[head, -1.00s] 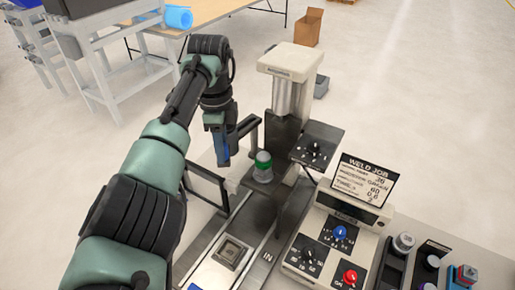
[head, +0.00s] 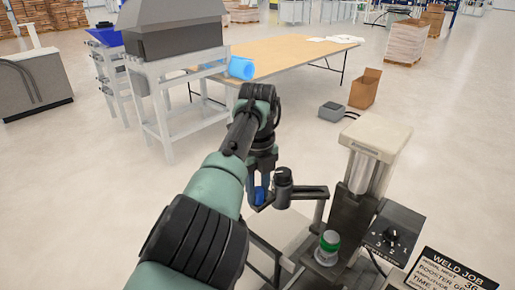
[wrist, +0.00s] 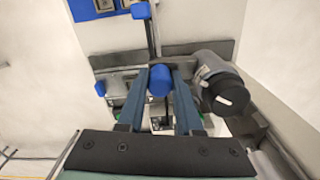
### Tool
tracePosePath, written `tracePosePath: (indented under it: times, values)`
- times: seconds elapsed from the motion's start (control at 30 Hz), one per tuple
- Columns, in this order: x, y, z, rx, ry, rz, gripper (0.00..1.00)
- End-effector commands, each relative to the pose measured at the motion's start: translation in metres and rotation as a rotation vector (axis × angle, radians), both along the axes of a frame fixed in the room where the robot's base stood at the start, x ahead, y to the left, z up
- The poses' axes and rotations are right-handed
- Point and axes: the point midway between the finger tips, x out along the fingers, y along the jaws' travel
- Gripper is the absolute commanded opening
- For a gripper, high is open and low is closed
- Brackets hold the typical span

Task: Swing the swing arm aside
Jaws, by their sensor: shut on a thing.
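The swing arm (head: 308,191) is a dark bar reaching left from the welding machine's column, with a black cylinder (head: 283,187) at its outer part. The cylinder also shows in the wrist view (wrist: 228,92), right of the fingers. My gripper (head: 260,192) hangs at the outer end of the swing arm, just left of the cylinder. In the wrist view, the two fingers of my gripper (wrist: 160,88) are on either side of a blue round handle (wrist: 159,80) and shut on it. The lower part of the handle is hidden.
A tan table (head: 285,60) and a cardboard box (head: 365,88) are behind. Open floor lies between.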

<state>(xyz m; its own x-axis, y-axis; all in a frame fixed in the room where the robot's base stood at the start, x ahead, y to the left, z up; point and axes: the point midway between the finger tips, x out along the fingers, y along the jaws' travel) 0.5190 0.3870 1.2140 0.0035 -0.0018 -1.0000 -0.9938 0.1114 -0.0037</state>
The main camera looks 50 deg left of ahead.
Motion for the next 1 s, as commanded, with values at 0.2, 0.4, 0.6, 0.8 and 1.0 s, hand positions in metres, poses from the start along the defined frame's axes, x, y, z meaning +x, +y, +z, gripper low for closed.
tracePosePath:
  times: [0.2, 0.4, 0.6, 0.8, 1.0]
  values:
    - [0.0013, 0.0006, 0.0006, 0.004, -0.003, -0.019, 0.00]
    - [0.0014, 0.0003, 0.0006, 0.004, -0.003, -0.020, 0.00]
    - [0.0015, 0.0000, 0.0006, 0.003, -0.003, -0.020, 0.50]
    - [0.0012, -0.0001, 0.0003, 0.002, -0.002, -0.019, 0.65]
    - [0.0011, -0.0001, 0.0012, 0.001, -0.002, -0.018, 0.65]
